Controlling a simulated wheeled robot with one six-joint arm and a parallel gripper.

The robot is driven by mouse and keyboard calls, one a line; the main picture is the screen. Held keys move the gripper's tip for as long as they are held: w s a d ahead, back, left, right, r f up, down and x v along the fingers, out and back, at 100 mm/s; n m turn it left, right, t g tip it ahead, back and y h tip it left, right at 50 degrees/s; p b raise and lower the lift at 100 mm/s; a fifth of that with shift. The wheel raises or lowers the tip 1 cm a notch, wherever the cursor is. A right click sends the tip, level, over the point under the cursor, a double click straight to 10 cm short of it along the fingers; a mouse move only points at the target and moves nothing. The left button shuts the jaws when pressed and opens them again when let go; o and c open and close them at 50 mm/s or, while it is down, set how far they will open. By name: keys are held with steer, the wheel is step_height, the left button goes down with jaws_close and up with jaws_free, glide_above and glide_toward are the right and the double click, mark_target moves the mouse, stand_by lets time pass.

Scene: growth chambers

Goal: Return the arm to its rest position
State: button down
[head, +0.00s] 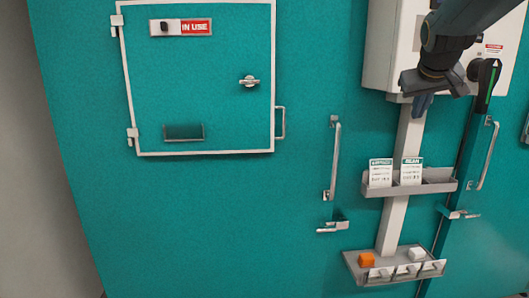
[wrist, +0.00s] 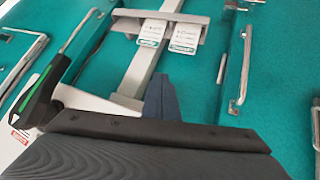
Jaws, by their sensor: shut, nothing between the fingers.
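My gripper (head: 423,104) hangs at the upper right of the head view, pointing down in front of the lower part of a white control box (head: 390,45). Its blue-grey fingers are together with nothing between them. In the wrist view the closed fingers (wrist: 160,98) show at the centre, in front of the grey post (wrist: 147,65). My arm comes in from the top right corner and covers part of the box.
A shelf (head: 375,190) with two cards and a lower tray (head: 355,263) with orange and white blocks sit on the post. A black-green lever (head: 487,82) is close right of my gripper. Door handles (head: 334,160) stick out. The teal wall at left is clear below the small door (head: 200,100).

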steer(key=s+a+f+g+y, duration=0.1)
steer(key=s+a+f+g, duration=0.1)
steer(key=s+a+f, duration=0.55)
steer(key=s+a+f+g+y, duration=0.1)
steer(key=s+a+f, duration=0.25)
steer(key=f, duration=0.75)
steer(key=s+a+f+g+y, duration=0.1)
steer(key=s+a+f+g, duration=0.1)
steer(key=s+a+f, duration=0.45)
steer(key=s+a+f+g, duration=0.1)
steer(key=s+a+f, duration=0.1)
steer(key=s+f, duration=0.2)
steer(key=s+a+f+n+g, duration=0.1)
steer(key=s+a+f, duration=0.2)
steer(key=s+f, duration=0.2)
steer(key=shift+f+y, duration=0.25)
steer(key=shift+y, duration=0.15)
steer(key=shift+d, duration=0.15)
